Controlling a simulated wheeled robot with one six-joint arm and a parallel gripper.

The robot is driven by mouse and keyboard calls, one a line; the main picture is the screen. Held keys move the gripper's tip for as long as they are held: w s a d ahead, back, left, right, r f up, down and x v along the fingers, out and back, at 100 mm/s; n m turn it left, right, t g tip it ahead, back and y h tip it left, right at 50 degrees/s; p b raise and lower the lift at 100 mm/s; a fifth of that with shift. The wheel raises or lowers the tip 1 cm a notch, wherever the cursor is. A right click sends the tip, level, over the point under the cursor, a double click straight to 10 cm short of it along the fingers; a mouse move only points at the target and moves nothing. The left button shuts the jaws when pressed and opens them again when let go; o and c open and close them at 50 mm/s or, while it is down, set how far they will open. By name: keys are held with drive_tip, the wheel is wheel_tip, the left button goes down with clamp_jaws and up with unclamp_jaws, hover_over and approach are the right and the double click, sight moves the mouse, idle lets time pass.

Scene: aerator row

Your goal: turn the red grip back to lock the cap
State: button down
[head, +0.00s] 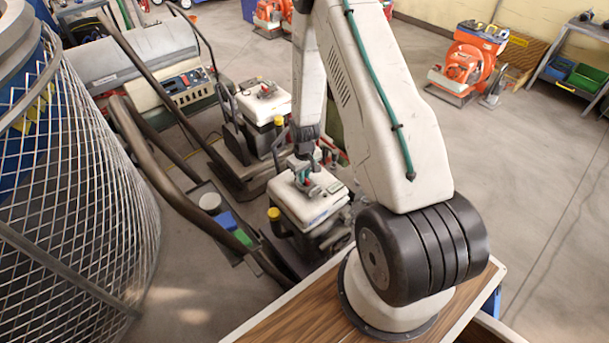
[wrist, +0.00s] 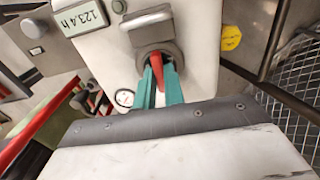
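The red grip (wrist: 157,69) stands in a dark round fitting on the white top of a machine (wrist: 198,61) in the wrist view. My gripper (wrist: 159,76) has one teal finger on each side of the grip, and the tips appear to press against it. It is shut on the grip, whose lower part is partly hidden between the fingers. In the head view my gripper (head: 308,182) reaches down onto the white machine top (head: 312,211). The cap cannot be told apart from the fitting.
A yellow cap (head: 274,213) sits at the machine's side. A similar machine (head: 263,101) stands behind. A wire mesh cage (head: 75,190) fills the left. Open floor lies right.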

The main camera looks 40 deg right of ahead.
drive_tip(key=shift+m, duration=0.4)
drive_tip(key=m, duration=0.3)
drive_tip(key=shift+m, duration=0.4)
drive_tip(key=m, duration=0.4)
drive_tip(key=shift+m, duration=0.3)
drive_tip(key=m, duration=0.8)
drive_tip(key=shift+m, duration=0.3)
drive_tip(key=c, duration=1.5)
unclamp_jaws()
